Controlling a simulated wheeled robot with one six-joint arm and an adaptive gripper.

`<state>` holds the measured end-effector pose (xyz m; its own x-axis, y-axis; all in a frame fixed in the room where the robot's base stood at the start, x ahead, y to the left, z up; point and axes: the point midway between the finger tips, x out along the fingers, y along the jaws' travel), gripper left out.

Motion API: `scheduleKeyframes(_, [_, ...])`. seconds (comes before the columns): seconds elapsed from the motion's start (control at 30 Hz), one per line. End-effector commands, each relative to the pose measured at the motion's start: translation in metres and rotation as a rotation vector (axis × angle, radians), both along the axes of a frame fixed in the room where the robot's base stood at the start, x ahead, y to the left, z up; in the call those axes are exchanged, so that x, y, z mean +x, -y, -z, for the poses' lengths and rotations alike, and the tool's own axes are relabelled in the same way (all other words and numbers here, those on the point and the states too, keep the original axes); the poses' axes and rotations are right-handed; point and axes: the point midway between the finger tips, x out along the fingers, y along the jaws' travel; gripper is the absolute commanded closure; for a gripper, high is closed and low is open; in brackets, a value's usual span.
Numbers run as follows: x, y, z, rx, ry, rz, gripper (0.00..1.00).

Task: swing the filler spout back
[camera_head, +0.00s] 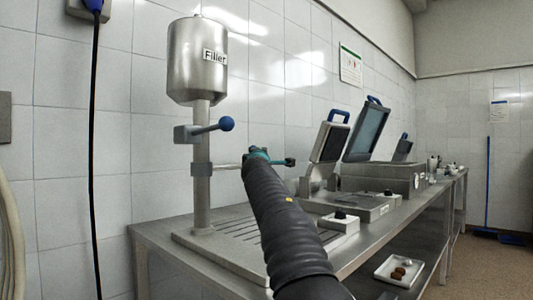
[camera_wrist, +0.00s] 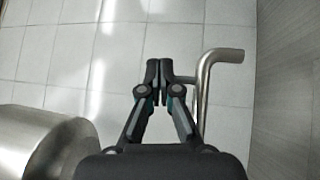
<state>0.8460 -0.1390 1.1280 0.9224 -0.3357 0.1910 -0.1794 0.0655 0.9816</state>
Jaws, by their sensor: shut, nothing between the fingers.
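The filler is a steel tank (camera_head: 197,75) labelled "Filler" on a column (camera_head: 202,190), with a blue-knobbed lever below the tank. A thin steel pipe, the spout (camera_head: 228,167), runs from the column's lower collar to the right, behind my arm. In the wrist view the spout (camera_wrist: 203,90) shows as a bent pipe just right of my fingers. The tank (camera_wrist: 40,145) fills the lower left there. My gripper (camera_wrist: 158,75) is shut and empty, beside the spout. I cannot tell if the right finger touches it. In the head view my gripper (camera_head: 268,157) is partly hidden by my arm.
The filler stands on a slotted drip tray (camera_head: 222,242) on a steel counter. A white tray (camera_head: 400,271) sits on the lower shelf. A tiled wall is behind.

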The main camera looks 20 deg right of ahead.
Motion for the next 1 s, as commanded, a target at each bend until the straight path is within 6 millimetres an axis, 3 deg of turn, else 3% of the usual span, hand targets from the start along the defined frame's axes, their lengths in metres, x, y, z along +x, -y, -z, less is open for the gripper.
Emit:
scheduleKeyframes(0.77, [0.007, -0.011, 0.003, 0.000, -0.003, -0.013, 1.00])
scheduleKeyframes(1.0, [-0.007, -0.006, 0.008, 0.001, 0.000, -0.011, 1.00])
